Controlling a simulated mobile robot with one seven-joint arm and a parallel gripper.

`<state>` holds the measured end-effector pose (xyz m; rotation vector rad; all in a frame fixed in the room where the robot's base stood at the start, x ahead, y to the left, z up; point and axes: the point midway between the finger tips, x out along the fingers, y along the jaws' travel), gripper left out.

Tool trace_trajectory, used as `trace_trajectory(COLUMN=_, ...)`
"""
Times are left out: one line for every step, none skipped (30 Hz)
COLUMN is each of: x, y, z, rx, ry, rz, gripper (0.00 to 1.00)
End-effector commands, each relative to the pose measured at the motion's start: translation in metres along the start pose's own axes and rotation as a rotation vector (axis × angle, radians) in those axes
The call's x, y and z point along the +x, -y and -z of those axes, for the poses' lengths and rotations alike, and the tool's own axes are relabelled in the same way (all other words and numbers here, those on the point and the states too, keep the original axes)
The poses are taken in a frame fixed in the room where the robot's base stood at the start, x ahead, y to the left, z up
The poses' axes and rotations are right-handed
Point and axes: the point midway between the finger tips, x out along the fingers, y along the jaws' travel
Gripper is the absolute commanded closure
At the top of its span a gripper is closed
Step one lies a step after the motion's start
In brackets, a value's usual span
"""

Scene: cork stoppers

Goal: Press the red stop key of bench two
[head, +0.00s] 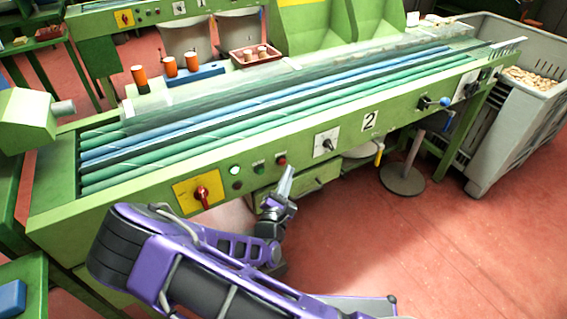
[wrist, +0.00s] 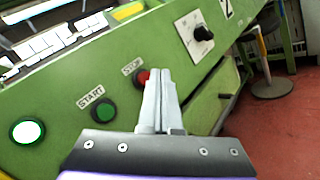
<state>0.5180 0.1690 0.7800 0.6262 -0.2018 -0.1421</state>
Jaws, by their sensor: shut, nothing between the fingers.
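The red stop key (head: 282,160) sits on the green front panel of bench two (head: 368,121), which carries a "2" plate. It also shows in the wrist view (wrist: 142,76), under the STOP label and partly hidden by my fingers. My gripper (head: 287,172) is shut and empty, its fingertips just below the key in the head view. In the wrist view my fingertips (wrist: 158,72) overlap the key's right edge. I cannot tell whether they touch it. The green start key (wrist: 104,111) is to the left of the stop key.
A lit white-green lamp (wrist: 27,131) is left of the start key. A red rotary switch (head: 202,193) on a yellow plate is farther left. A black knob (wrist: 203,33) on a white plate is to the right. A drawer (head: 318,180) hangs below the panel.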

Motion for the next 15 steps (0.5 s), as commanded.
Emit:
trace_trajectory(x=0.0, y=0.0, z=0.0, rx=0.0, ry=0.0, rz=0.0, gripper=1.0)
trace_trajectory(x=0.0, y=0.0, z=0.0, rx=0.0, ry=0.0, rz=0.0, gripper=1.0)
trace_trajectory(x=0.0, y=0.0, z=0.0, rx=0.0, ry=0.0, rz=0.0, gripper=1.0)
trace_trajectory(x=0.0001, y=-0.0001, z=0.0, rx=0.0, ry=0.0, rz=0.0, gripper=1.0)
trace_trajectory(x=0.0003, y=-0.0003, z=0.0001, rx=0.0, ry=0.0, rz=0.0, gripper=1.0)
trace_trajectory(x=0.0008, y=-0.0007, z=0.0003, rx=0.0, ry=0.0, rz=0.0, gripper=1.0)
trace_trajectory(x=0.0013, y=-0.0012, z=0.0006, rx=0.0, ry=0.0, rz=0.0, gripper=1.0)
trace_trajectory(x=0.002, y=-0.0017, z=0.001, rx=0.001, ry=0.0, rz=0.0, gripper=1.0)
trace_trajectory(x=0.003, y=-0.0024, z=0.0015, rx=0.001, ry=0.0, rz=0.0, gripper=1.0)
trace_trajectory(x=0.0038, y=-0.0029, z=0.0019, rx=0.001, ry=0.0, rz=0.0, gripper=1.0)
trace_trajectory(x=0.0045, y=-0.0033, z=0.0024, rx=0.001, ry=0.0, rz=0.001, gripper=1.0)
trace_trajectory(x=0.0055, y=-0.0038, z=0.003, rx=0.001, ry=0.001, rz=0.001, gripper=1.0)
trace_trajectory(x=0.0059, y=-0.0041, z=0.0035, rx=0.001, ry=0.001, rz=0.001, gripper=1.0)
trace_trajectory(x=0.0062, y=-0.0042, z=0.0039, rx=0.001, ry=0.001, rz=0.001, gripper=1.0)
trace_trajectory(x=0.0063, y=-0.0042, z=0.0042, rx=0.001, ry=0.0, rz=0.0, gripper=1.0)
